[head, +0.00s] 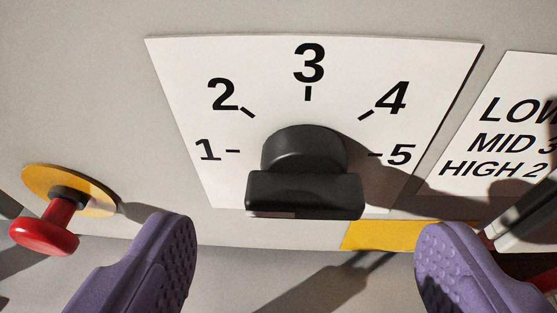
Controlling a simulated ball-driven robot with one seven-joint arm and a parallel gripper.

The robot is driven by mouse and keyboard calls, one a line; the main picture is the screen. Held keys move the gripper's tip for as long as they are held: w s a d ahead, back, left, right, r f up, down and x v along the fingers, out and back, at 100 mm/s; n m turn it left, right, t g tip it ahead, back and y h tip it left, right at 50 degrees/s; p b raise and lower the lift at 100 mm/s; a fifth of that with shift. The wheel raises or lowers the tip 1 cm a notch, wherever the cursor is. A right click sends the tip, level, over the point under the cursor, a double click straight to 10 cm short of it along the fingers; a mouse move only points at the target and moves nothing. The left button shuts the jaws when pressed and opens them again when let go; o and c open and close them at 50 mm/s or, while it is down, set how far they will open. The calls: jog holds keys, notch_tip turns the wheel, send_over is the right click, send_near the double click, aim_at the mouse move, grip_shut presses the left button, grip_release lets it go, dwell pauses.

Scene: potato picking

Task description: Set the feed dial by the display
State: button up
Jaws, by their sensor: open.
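The feed dial is a black knob (304,170) with a wide bar-shaped grip, at the middle of the head view. It sits on a white scale plate (190,70) marked 1 to 5 in an arc. Its bar lies crosswise in the picture; which number it is set to I cannot tell. My gripper (305,255) shows two purple, dimpled fingers, spread wide, below the knob on its left and right. They are apart from the knob, with nothing between them. No display is visible.
A red push button (45,235) on a yellow disc (95,195) sticks out at the left. A white label (500,140) at the right reads LOW, MID 3, HIGH 2, cut off by the frame edge. A yellow strip (400,235) lies below the plate, near my right finger.

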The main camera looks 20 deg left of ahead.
aim_at(323, 208)
jog(key=x, duration=0.3)
jog(key=shift+w+f+b, duration=0.1)
jog(key=shift+w+b, duration=0.1)
jog(key=shift+b, duration=0.2)
jog(key=c, duration=1.1)
jog(key=shift+o, duration=0.2)
jog(key=m+y+p, duration=0.1)
jog(key=m+p, duration=0.1)
jog(key=shift+d+m+g+y, duration=0.2)
jog(key=shift+m+g+y, duration=0.1)
jog(key=shift+y, duration=0.1)
jog(key=shift+w+d+f+m+y, duration=0.15)
jog(key=shift+m+y, duration=0.4)
jog(key=shift+m, duration=0.3)
jog(key=shift+d+f+m+y, duration=0.15)
jog(key=shift+m+y, duration=0.4)
jog(key=shift+m, duration=0.3)
jog(key=shift+r, duration=0.1)
